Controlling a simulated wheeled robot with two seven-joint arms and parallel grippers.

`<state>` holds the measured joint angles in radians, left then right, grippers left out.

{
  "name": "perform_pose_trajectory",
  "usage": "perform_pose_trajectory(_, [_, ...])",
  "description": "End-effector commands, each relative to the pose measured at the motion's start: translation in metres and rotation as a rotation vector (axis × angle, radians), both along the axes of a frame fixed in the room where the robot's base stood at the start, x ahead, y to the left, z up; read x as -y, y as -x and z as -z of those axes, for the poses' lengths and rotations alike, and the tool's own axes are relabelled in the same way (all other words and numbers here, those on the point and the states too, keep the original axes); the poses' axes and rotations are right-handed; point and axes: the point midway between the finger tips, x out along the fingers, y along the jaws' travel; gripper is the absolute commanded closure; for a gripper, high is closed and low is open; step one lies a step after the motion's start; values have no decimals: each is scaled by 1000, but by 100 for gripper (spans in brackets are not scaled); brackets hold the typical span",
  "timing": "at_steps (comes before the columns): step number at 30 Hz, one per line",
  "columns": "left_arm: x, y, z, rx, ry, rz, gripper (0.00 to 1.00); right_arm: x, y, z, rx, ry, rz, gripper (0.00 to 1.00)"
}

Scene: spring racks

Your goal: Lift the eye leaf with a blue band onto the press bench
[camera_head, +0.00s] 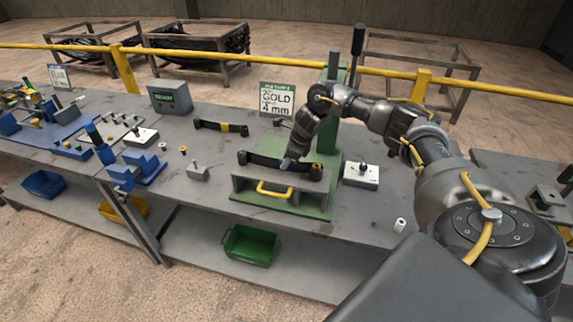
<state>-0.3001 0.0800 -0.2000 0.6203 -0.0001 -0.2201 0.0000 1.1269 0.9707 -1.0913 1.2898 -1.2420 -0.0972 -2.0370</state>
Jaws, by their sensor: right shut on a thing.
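The press bench (237,204) is a green base with grey blocks and a yellow handle, in the middle of the head view. A dark leaf (264,160) with eyes at its ends lies across the top of the grey blocks. My right gripper (287,163) points down onto the middle of this leaf and is shut on it. The gripper covers the leaf's middle, so I cannot make out its band colour. Another dark leaf (209,125) with a yellow band lies on the table behind and to the left. My left gripper is out of view.
A "GOLD 4 mm" sign (277,100) and the press's green upright (334,75) stand behind the leaf. A white box (361,176) is right of the press. Blue fixtures (140,171) stand on the left. A green bin (250,246) is on the lower shelf.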

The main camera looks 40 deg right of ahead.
Motion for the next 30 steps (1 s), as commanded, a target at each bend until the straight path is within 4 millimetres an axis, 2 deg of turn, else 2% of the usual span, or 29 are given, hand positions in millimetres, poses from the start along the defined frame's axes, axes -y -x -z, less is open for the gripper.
perform_pose_trajectory(7, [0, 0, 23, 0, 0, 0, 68, 0, -3, -24, 12, -2, -2, 100])
perform_pose_trajectory(11, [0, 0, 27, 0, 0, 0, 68, -12, 6, -42, 11, -1, -6, 100])
perform_pose_trajectory(15, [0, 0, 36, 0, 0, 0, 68, -28, 17, -65, 14, 0, -6, 100])
perform_pose_trajectory(18, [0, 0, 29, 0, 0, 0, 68, -41, 27, -91, 15, 3, -7, 100])
perform_pose_trajectory(24, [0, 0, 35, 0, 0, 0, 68, -75, 51, -105, 11, 1, -9, 100])
perform_pose_trajectory(30, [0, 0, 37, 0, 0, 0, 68, -99, 69, -118, 9, 1, -5, 100])
